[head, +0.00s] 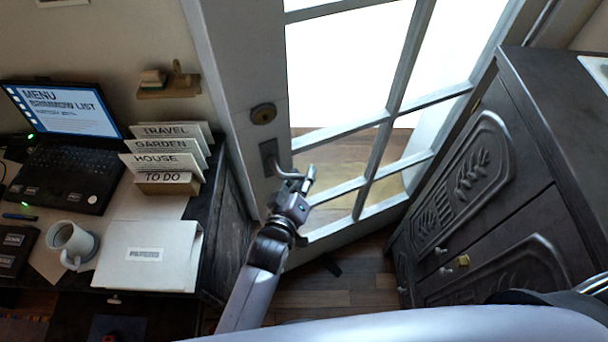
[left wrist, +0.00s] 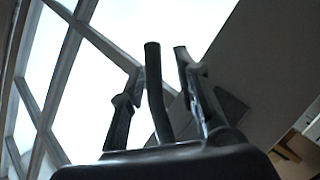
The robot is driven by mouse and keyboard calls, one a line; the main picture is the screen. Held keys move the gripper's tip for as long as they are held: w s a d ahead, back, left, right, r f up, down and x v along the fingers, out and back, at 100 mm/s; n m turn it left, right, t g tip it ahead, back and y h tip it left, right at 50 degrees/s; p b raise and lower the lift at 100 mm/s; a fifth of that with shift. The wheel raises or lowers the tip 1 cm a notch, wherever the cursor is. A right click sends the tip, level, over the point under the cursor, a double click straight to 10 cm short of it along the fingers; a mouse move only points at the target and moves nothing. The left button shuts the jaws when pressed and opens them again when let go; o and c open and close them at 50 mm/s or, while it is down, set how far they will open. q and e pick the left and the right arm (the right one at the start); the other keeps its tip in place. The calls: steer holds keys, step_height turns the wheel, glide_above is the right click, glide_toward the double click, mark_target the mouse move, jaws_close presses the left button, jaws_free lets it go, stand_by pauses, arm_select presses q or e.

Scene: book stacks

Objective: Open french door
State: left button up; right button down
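The french door (head: 275,75) is a grey-white leaf with glass panes, in the middle of the head view. Its lever handle (head: 288,174) is at the left side of the leaf, below a round lock (head: 263,113). My left gripper (head: 304,184) is at the lever. In the left wrist view the dark lever (left wrist: 155,90) stands between the two fingers of my left gripper (left wrist: 158,72), with gaps visible on both sides, so the fingers look open around it. I cannot tell whether the door is ajar. My right gripper is not in view.
A desk at left holds a laptop (head: 66,115), a mug (head: 72,244), card files (head: 168,160) and a white folder (head: 148,256). A dark carved cabinet (head: 480,190) stands close on the right. Bare wooden floor (head: 335,287) shows between them.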

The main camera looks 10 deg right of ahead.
arm_select(q)
steer(key=shift+d+r, duration=0.15)
steer(key=v, duration=1.2)
stand_by(0.3)
